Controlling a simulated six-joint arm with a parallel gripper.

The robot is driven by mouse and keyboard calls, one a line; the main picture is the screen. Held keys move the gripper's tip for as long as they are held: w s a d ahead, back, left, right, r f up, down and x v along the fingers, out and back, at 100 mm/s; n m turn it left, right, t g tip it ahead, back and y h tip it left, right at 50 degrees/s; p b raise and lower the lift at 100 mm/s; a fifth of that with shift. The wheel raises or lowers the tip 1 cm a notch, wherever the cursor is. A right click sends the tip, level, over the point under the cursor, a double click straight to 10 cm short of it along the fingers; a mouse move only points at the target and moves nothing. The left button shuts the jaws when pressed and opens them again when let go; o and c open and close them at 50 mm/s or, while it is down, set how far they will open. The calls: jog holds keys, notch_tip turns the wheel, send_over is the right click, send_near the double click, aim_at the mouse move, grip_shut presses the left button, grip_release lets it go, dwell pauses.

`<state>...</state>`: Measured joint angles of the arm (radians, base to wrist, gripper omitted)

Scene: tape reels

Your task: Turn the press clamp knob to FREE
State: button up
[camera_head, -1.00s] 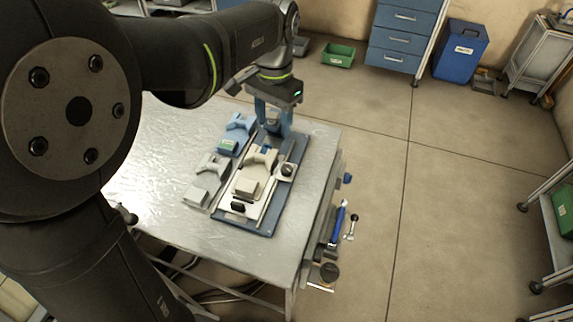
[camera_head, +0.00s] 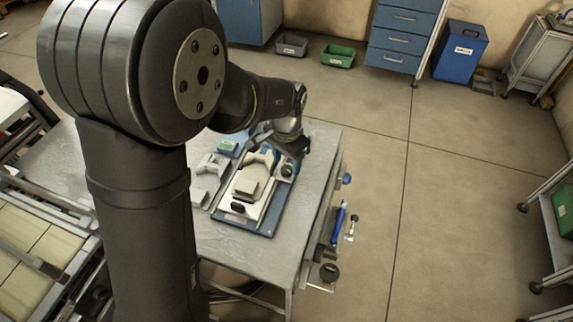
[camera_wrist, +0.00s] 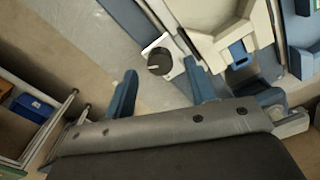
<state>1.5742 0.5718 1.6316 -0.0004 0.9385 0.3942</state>
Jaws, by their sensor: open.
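The clamp knob (camera_wrist: 158,62) is round and black with a light pointer line, on a small white square plate. It also shows in the head view (camera_head: 287,170) at the right edge of the press fixture. The fixture is a cream body (camera_head: 251,182) on a blue baseplate (camera_head: 268,218). My gripper (camera_wrist: 160,69) is open and empty. In the wrist view its two blue fingers lie either side of the line towards the knob, apart from it. In the head view my gripper (camera_head: 291,148) is just behind the knob. No knob lettering is legible.
The fixture stands on a grey metal table (camera_head: 240,257). Tools, one with a blue handle (camera_head: 338,222), hang at the table's right side.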

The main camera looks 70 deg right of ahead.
aim_at(287, 171)
jog(key=shift+f, duration=1.1)
jog(key=c, duration=1)
